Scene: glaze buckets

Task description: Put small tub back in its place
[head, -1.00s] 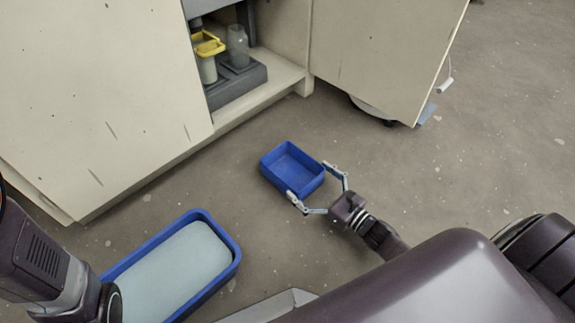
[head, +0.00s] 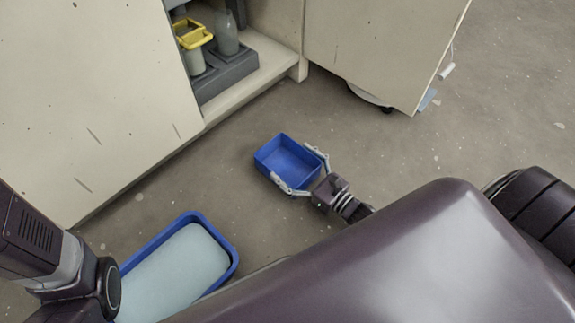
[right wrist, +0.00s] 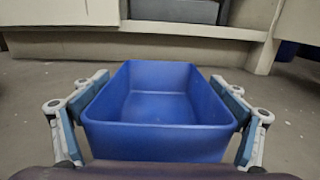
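The small tub (head: 287,158), blue, rectangular and empty, is upright in front of the open cabinet in the head view. My right gripper (head: 293,167) has a finger along each of two opposite sides. In the right wrist view the small tub (right wrist: 160,140) fills the middle, with both finger pads against its outer walls, so the gripper looks shut on it. I cannot tell whether its base touches the floor. My left arm shows at the left edge of the head view, but its gripper is out of view.
A larger blue tub (head: 233,262) with a pale surface inside stands at the lower left. The cabinet (head: 110,90) stands behind, its opening holding a grey tray (head: 226,76) and a yellow-rimmed container (head: 194,36). An open door (head: 385,50) is at the right. Floor between is clear.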

